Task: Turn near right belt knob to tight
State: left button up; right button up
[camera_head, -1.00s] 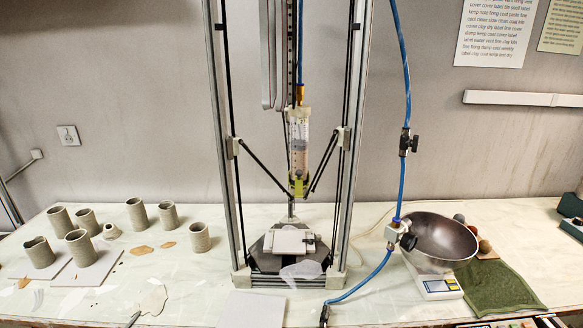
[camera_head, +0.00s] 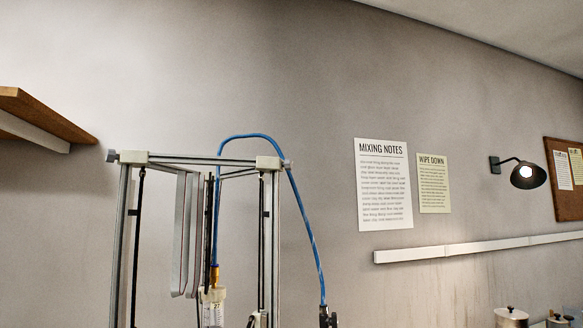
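The top of the tall clay printer frame (camera_head: 205,160) stands in the lower left half of the head view. A small grey knob (camera_head: 288,164) sticks out at the outer side of its right cream corner block (camera_head: 268,163). A similar grey knob (camera_head: 112,156) sits at the outer side of the left corner block (camera_head: 133,157). I cannot tell how tight either knob is. Dark belts (camera_head: 263,240) run down along the uprights. The lower part of the printer is out of view. Neither of my grippers is in view.
A blue hose (camera_head: 303,220) arches over the top bar and hangs down right of the frame. A wooden shelf (camera_head: 40,115) juts in at left. Notices, a white wall rail (camera_head: 470,246), a lamp (camera_head: 525,174) and a pinboard (camera_head: 565,180) are at right.

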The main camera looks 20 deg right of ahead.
aim_at(287, 164)
jog(key=u, duration=3.15)
jog(key=k, duration=1.95)
jog(key=z, duration=2.05)
